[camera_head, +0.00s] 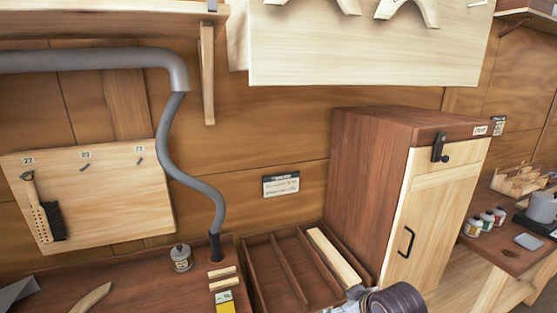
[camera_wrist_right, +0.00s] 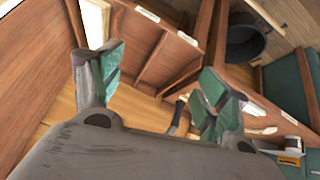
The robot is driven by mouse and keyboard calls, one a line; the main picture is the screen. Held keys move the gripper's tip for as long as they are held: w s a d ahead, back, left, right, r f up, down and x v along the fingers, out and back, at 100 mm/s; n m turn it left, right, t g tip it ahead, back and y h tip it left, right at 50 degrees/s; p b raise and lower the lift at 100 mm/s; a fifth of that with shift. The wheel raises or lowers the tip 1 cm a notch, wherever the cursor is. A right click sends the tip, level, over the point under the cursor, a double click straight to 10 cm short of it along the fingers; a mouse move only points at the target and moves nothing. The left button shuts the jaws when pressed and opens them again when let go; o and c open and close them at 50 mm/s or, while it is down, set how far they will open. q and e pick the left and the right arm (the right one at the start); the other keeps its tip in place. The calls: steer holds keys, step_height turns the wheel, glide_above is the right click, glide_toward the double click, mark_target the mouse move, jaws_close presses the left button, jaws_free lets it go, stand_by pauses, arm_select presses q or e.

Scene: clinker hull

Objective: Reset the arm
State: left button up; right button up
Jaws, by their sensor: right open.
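My right gripper (camera_wrist_right: 158,88) shows in the right wrist view with its two green-padded fingers spread wide apart. It is open, and nothing is between the fingers. Behind the fingers are brown wooden panels and a lighter plank surface. A dark handle-like thing (camera_wrist_right: 177,117) shows beyond the gap, apart from the fingers as far as I can tell. In the head view, neither gripper's fingers are visible. My left gripper is in neither view.
Small jars (camera_head: 473,227) stand at the right. A dark bucket (camera_wrist_right: 243,40) shows in the wrist view.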

steer(key=s+d+f+m+g+h, duration=0.1)
steer(key=s+d+f+m+g, duration=0.1)
steer(key=s+f, duration=0.5)
steer(key=s+d+f+m+g+h, duration=0.1)
steer(key=s+d+f+m, duration=0.2)
steer(key=s, duration=0.7)
step_height(320, 180, down, 37)
steer(key=s+g+b, duration=0.2)
steer(key=s, duration=0.1)
steer(key=s+d+f+b, duration=0.1)
steer(key=s+d+f, duration=0.1)
steer(key=s+f, duration=0.8)
steer(key=s+d+f+n+b, duration=0.1)
steer(key=s+f, duration=1)
steer(key=shift+s+d+f+g, duration=0.15)
steer(key=shift+s+d+g, duration=0.15)
steer(key=shift+d+g, duration=0.1)
steer(key=shift+w, duration=0.15)
